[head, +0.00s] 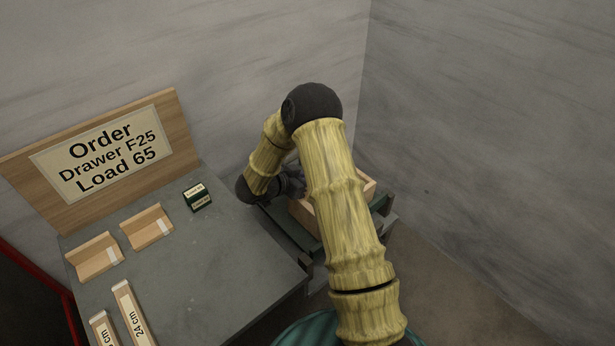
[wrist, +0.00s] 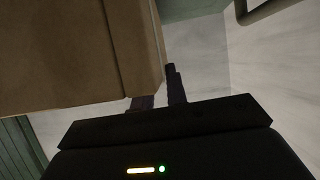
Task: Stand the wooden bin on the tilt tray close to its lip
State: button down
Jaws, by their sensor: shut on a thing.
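The wooden bin (head: 304,214) is at the dark green tilt tray (head: 281,222) in the head view, partly hidden behind my arm. In the wrist view the bin (wrist: 60,55) fills the upper left. My gripper (head: 292,181) is at the bin's left side in the head view. In the wrist view my gripper (wrist: 161,94) is shut on the bin's wall, one dark finger on each side of it. Green surfaces show at the wrist view's lower left and top. My arm hides the tray's lip, and I cannot tell whether the bin rests on the tray.
A grey table (head: 220,250) stands left of the tray. It bears a small dark green box (head: 197,198), two wooden angle pieces (head: 147,228), two length-marked wooden strips (head: 131,315) and an order sign (head: 108,158). Grey walls close in behind and right of the tray.

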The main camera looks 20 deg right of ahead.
jog(key=shift+f, duration=0.1)
dwell(0.3)
jog(key=c, duration=1.3)
grip_release()
jog(key=shift+r+p, duration=3.75)
jog(key=shift+r, duration=0.25)
